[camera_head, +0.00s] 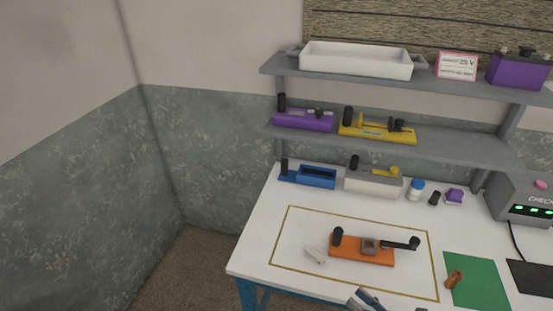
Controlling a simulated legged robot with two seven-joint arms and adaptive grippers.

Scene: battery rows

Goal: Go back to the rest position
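Only a small part of my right gripper (366,300) shows, grey and dark blue, at the bottom edge in front of the table. Most of it is cut off, and I cannot tell whether its fingers are open or shut. It is apart from the orange fixture (345,250), which lies above it in the picture. My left gripper is not in view.
The white table (255,255) carries a gold-outlined area with the orange fixture and a small pale piece (315,255). A green mat (480,285) holds a brown piece (454,280). Blue (316,178) and grey (372,187) fixtures stand behind, below shelves (450,150). A checker box (525,200) is right.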

